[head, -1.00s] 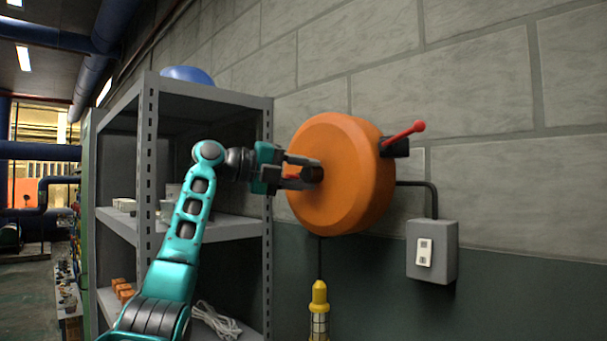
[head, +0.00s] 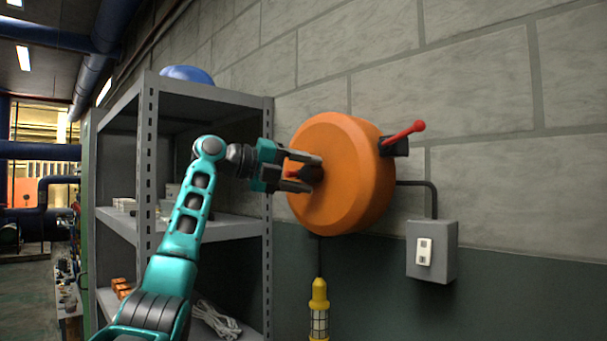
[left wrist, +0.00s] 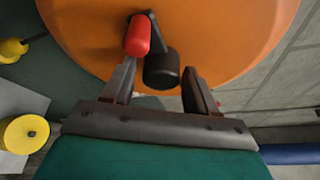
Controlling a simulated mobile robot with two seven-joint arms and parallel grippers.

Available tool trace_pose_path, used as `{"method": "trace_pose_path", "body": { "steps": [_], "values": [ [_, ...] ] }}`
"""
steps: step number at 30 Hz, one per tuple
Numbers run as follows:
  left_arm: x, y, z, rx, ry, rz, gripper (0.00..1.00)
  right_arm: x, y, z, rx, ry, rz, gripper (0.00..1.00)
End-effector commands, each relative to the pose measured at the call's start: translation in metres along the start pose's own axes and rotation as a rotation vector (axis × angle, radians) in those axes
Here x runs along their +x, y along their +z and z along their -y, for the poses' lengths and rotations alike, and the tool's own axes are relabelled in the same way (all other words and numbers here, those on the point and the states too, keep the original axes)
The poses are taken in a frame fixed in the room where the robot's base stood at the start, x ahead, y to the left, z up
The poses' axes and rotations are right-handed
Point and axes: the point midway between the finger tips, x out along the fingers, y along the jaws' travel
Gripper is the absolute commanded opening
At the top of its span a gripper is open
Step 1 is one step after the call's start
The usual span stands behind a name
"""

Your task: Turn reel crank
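The round orange reel (head: 345,200) is mounted on the wall. Its crank (left wrist: 162,70) shows in the left wrist view as a black round part with a red handle (left wrist: 138,37) in front of the reel's face. My left gripper (head: 314,174) is at the reel's face, its fingers spread above and below the crank. In the left wrist view my left gripper (left wrist: 160,69) has the black part between its fingertips, with a gap visible on the right. The red handle is by the left fingertip; contact there is unclear. My right gripper is out of view.
A red lever (head: 405,132) sticks out on the reel's right side. A grey outlet box (head: 432,250) is on the wall. A yellow work lamp (head: 319,300) hangs below the reel. A grey metal shelf (head: 148,150) stands left, close behind my arm.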

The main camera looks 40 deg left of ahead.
Motion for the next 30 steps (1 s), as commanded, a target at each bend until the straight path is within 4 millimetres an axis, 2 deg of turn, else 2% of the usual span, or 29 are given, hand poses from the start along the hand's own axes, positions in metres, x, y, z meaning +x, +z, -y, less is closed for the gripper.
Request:
{"method": "trace_pose_path", "body": {
  "steps": [3,10,14,17,24,30],
  "values": [
    [0.000,0.000,0.000,-0.001,-0.001,0.001,0.67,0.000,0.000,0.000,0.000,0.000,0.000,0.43],
    [-0.001,0.000,0.000,-0.001,-0.002,0.002,0.67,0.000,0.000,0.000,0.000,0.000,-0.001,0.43],
    [-0.012,0.001,-0.001,0.000,-0.001,0.004,0.67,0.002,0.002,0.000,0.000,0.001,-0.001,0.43],
    [-0.030,0.000,-0.001,0.000,-0.001,0.005,0.67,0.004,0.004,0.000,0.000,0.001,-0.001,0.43],
    [-0.084,0.001,-0.001,0.000,-0.001,0.006,0.67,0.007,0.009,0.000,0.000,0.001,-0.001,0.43],
    [-0.117,0.000,0.000,-0.001,-0.001,0.003,0.67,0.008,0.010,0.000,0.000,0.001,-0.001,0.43]
  ]
}}
